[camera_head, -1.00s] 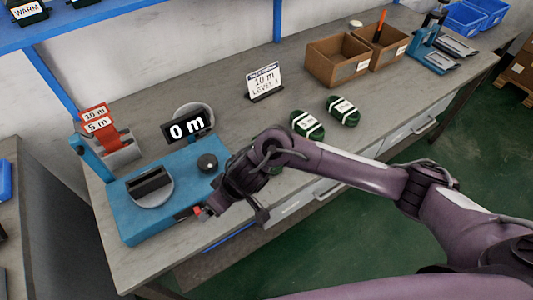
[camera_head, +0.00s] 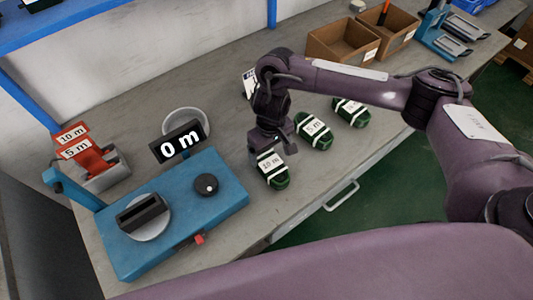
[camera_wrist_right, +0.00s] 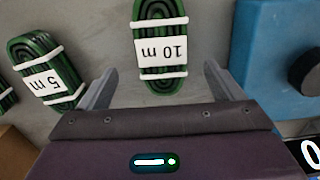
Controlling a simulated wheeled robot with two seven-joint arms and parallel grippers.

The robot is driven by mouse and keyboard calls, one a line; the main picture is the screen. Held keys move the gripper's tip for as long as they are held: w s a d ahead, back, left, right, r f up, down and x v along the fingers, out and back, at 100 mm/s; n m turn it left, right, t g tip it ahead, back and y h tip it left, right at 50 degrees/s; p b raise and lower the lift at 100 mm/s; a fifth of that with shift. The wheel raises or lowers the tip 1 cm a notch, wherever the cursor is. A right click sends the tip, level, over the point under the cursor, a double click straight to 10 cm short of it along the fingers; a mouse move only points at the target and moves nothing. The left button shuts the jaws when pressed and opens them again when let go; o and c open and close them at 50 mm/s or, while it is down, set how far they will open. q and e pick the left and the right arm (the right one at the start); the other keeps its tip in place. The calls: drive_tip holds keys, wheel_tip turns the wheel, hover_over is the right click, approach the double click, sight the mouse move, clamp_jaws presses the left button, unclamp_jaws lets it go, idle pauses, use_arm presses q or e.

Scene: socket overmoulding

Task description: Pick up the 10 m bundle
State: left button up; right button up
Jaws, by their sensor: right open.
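The 10 m bundle (camera_head: 273,172) is a green coil with white bands and a "10 m" label, lying on the bench right of the blue machine. My right gripper (camera_head: 272,154) is just above and behind it in the head view. In the right wrist view the 10 m bundle (camera_wrist_right: 160,47) lies ahead of the open jaws (camera_wrist_right: 158,88), roughly centred between the two fingers. Nothing is held. My left gripper is not in view.
A 5 m bundle (camera_head: 315,131) lies beside it, with another green bundle (camera_head: 351,111) beyond. The blue machine (camera_head: 170,213) with a "0 m" display (camera_head: 180,142) stands left. Brown bins (camera_head: 342,41) stand at the back. Bare bench lies in front of the bundles.

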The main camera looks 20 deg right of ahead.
sight(271, 163)
drive_tip(key=f, duration=0.2)
drive_tip(key=s+f, duration=0.1)
drive_tip(key=f, duration=0.1)
wheel_tip(271, 163, down, 2)
drive_tip(key=shift+w+f, duration=0.1)
drive_tip(key=shift+f, duration=0.5)
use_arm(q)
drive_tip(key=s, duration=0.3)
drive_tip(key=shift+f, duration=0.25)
use_arm(e)
drive_tip(key=c, duration=1.2)
